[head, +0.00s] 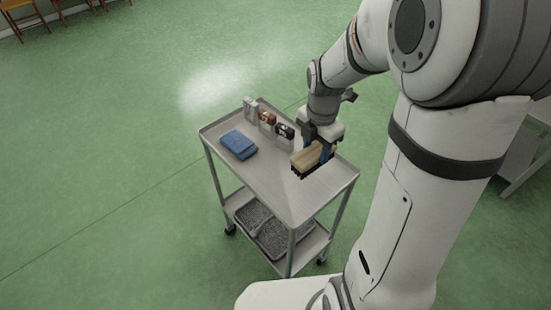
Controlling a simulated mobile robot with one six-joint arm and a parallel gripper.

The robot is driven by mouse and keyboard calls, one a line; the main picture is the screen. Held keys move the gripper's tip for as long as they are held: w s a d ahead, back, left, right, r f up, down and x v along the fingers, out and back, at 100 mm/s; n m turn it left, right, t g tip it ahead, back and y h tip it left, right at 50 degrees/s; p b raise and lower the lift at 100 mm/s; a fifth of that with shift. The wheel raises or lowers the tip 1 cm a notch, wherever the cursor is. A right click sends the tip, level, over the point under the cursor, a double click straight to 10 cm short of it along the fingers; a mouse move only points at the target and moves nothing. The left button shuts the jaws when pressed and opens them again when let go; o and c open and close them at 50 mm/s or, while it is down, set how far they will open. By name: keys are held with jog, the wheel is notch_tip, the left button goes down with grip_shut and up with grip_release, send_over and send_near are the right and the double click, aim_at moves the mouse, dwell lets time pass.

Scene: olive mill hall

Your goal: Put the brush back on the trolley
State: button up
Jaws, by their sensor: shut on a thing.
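The brush (307,158) has a pale wooden back and dark bristles that face down. My gripper (318,150) is shut on the brush and holds it at the right part of the trolley's top. The trolley (283,197) is grey metal with a raised rim and a lower shelf. I cannot tell whether the bristles touch the top or hang just above it. Part of the brush is hidden by the gripper fingers.
A folded blue cloth (239,145) lies on the left of the trolley top. Several small items, among them a brown one (267,118) and a black one (285,131), stand along the back rim. Grey trays (254,215) sit on the lower shelf. The trolley top's front part is clear.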

jog(key=shift+s+f, duration=0.1)
jog(key=shift+f, duration=0.3)
notch_tip(320, 180, down, 9)
jog(key=shift+f, duration=0.1)
jog(key=shift+f, duration=0.1)
jog(key=o, duration=1)
jog(key=shift+b, duration=0.3)
jog(key=shift+o, duration=0.2)
